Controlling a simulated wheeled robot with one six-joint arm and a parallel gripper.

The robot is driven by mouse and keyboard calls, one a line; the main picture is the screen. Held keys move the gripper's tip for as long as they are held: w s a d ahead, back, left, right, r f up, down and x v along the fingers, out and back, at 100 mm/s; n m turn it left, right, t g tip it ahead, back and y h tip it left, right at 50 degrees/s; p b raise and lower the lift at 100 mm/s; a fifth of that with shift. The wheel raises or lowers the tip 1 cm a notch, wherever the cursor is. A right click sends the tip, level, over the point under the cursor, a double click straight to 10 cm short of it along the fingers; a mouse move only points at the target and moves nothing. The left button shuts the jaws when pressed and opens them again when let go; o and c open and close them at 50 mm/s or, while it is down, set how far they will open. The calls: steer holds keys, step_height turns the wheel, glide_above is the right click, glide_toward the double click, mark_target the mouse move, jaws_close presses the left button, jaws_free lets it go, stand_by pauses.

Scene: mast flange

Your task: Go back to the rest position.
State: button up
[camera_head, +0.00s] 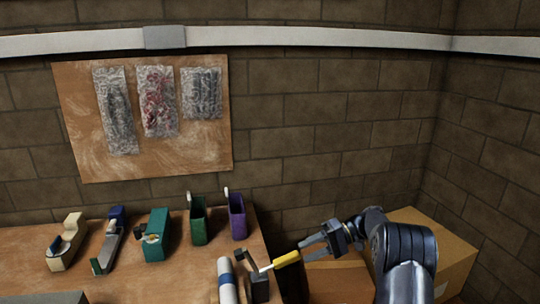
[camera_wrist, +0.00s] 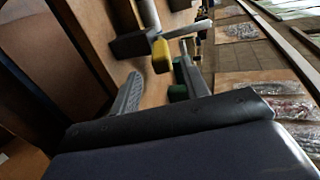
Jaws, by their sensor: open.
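My gripper (camera_head: 304,249) is at the lower right in the head view, beyond the table's right edge, with its fingers pointing left. It is open. A tool with a yellow handle (camera_head: 286,259) and a pale, thin end lies just beyond the fingertips, by a dark block (camera_head: 259,286). In the wrist view, my two fingers are spread apart (camera_wrist: 158,60), and the yellow handle (camera_wrist: 162,57) shows near the gap between their tips. I cannot tell whether a finger touches it. Nothing is visibly clamped.
The wooden table (camera_head: 185,270) holds a beige dispenser (camera_head: 66,243), a blue and green one (camera_head: 108,243), a teal one (camera_head: 155,235), a green holder (camera_head: 198,220), a purple holder (camera_head: 237,216) and a white-blue roll (camera_head: 227,281). Cardboard boxes (camera_head: 455,255) stand right. A board (camera_head: 75,120) hangs behind.

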mark_target(290, 258)
steer(key=p+x, duration=0.1)
steer(key=x, duration=0.5)
steer(key=shift+s+a, duration=0.1)
steer(key=shift+a, duration=0.15)
steer(key=shift+r, duration=0.1)
